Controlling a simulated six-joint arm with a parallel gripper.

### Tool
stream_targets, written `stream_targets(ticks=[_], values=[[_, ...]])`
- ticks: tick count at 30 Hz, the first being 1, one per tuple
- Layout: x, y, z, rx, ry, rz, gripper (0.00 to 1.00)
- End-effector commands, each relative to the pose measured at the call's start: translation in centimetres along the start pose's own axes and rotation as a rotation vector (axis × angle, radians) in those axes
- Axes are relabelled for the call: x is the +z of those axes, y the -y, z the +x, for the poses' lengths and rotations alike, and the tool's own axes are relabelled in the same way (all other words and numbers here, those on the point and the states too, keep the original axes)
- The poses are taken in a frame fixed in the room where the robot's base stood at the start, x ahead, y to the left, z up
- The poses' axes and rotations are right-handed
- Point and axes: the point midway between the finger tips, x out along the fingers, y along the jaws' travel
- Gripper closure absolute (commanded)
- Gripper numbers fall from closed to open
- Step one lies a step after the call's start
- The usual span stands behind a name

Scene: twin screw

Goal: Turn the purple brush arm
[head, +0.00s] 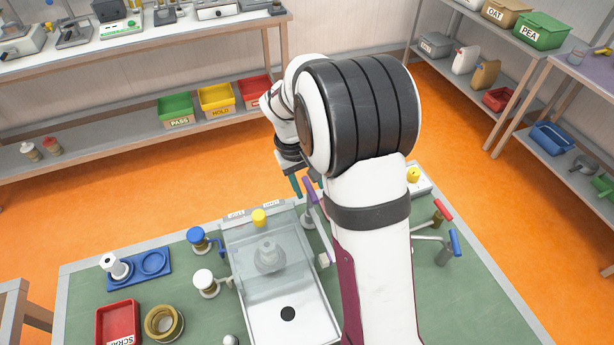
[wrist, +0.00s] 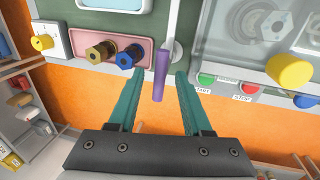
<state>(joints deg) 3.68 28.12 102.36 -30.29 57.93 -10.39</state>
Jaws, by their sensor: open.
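The purple brush arm shows in the wrist view as a purple grip (wrist: 160,78) on the end of a thin pale rod (wrist: 173,22). In the head view its purple grip (head: 309,185) is just right of my teal finger, at the far edge of the green bench. My gripper (wrist: 160,73) is open, with the grip between its two teal fingers and a visible gap on each side. In the head view my gripper (head: 297,184) is partly hidden by my own wrist, and only a finger shows.
A clear-covered box (head: 268,255) with a yellow knob (head: 260,217) stands close by on the left. Green (wrist: 206,79) and red (wrist: 250,87) buttons sit near my right finger. A pink tray (wrist: 82,52) with brass and blue knobs lies left. Red- and blue-handled arms (head: 443,210) stand right.

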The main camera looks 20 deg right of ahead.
Motion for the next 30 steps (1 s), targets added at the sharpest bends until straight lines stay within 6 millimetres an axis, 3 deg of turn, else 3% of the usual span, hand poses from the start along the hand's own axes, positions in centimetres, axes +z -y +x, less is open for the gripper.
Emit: stream_targets(ticks=[5, 12, 16, 21, 30], values=[[-0.1, 0.0, -3.0, 0.000, -0.007, 0.000, 0.51], [-0.1, 0.0, -10.8, 0.000, -0.007, 0.000, 0.51], [-0.1, 0.0, -13.8, 0.000, -0.005, 0.000, 0.51], [0.0, 0.0, -15.5, 0.000, -0.003, -0.001, 0.51], [0.0, 0.0, -15.7, 0.000, -0.002, -0.001, 0.51]])
